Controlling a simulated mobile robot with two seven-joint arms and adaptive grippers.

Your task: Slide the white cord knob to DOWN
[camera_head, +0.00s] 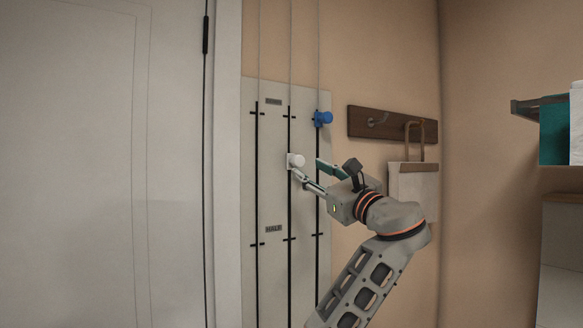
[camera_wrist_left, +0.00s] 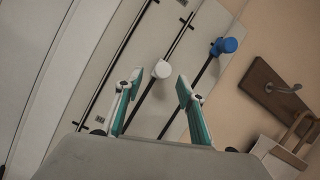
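The white cord knob (camera_head: 295,160) sits on the middle slot of a pale wall panel (camera_head: 272,180). It is below the upper tick and above the HALF label. It also shows in the left wrist view (camera_wrist_left: 161,69). My left gripper (camera_head: 306,167) is open, with its teal-padded fingers spread. In the left wrist view the knob appears just beyond the gap between the fingertips (camera_wrist_left: 153,88). One fingertip looks close to the knob in the head view; contact cannot be told. My right gripper is not in view.
A blue knob (camera_head: 324,118) sits high on the right slot. A dark wooden hook rail (camera_head: 360,122) with a hanging bag (camera_head: 414,190) is right of the panel. A white door (camera_head: 100,170) stands left. A shelf with folded towels (camera_head: 554,135) is at far right.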

